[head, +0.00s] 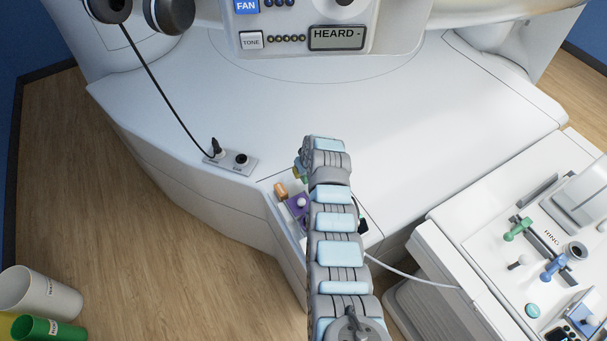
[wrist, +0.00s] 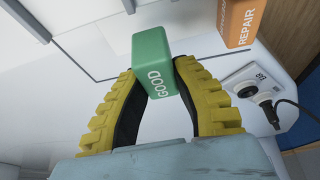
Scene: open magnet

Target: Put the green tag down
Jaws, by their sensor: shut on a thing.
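The green tag is a small block lettered GOOD; it shows in the wrist view (wrist: 153,60). My gripper (wrist: 158,82) is shut on it, with one yellow-backed, black-padded finger on each side. The tag is over white surfaces, and I cannot tell whether it touches anything below. In the head view my arm hides nearly all of the gripper and tag; only small yellow and green bits show beside the arm's far end.
An orange block lettered REPAIR (wrist: 242,22) is beside the tag in the wrist view. A socket plate (head: 231,163) with a plugged black cable sits on the white ledge. A purple item (head: 297,206) is beside my arm. The broad white top (head: 440,120) is clear.

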